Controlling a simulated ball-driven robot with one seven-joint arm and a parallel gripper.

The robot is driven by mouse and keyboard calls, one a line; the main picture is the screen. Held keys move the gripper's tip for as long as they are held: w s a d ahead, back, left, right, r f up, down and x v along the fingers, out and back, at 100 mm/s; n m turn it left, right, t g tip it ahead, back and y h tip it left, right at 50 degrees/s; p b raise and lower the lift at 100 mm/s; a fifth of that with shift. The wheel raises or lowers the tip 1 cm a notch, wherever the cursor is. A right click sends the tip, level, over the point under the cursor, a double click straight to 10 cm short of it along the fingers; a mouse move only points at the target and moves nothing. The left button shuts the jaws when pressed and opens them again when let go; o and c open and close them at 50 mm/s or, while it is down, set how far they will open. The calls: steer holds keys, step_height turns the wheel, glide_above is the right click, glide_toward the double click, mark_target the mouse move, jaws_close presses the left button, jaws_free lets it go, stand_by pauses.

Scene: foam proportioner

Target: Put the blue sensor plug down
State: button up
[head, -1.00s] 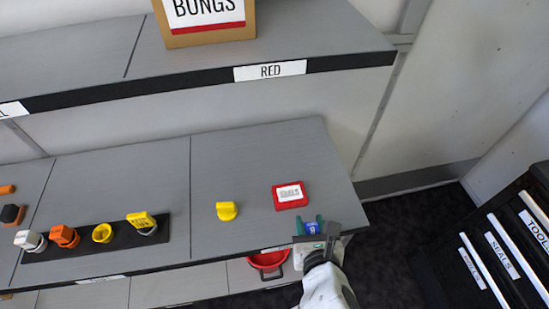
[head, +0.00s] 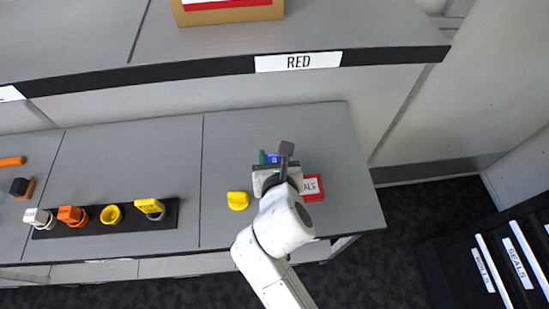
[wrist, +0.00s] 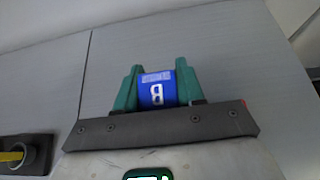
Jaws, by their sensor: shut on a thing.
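The blue sensor plug (wrist: 157,91) with a white label is between the green fingers of my gripper (wrist: 156,86) in the wrist view. The fingers are shut on its two sides. In the head view my gripper (head: 271,158) is over the right section of the lower grey shelf (head: 235,135), and only a bit of the blue plug (head: 274,158) shows past my wrist. I cannot tell whether the plug touches the shelf surface.
A yellow plug (head: 238,200) lies left of my gripper. A red box (head: 313,188) sits to the right, partly hidden by my arm. A dark strip (head: 85,228) holds several plugs at left. The upper shelf (head: 210,50) overhangs behind.

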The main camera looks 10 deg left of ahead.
steer(key=w+f, duration=0.2)
steer(key=f, duration=0.1)
steer(key=w+f, duration=0.1)
steer(key=shift+w+a+f, duration=0.2)
steer(key=shift+w+f, duration=0.05)
steer(key=shift+f, duration=0.1)
steer(key=shift+w+f, duration=0.1)
steer(key=shift+f, duration=1.5)
steer(key=shift+b, duration=0.3)
steer(key=shift+f, duration=0.15)
steer(key=o, duration=1.1)
steer(key=shift+c, duration=0.2)
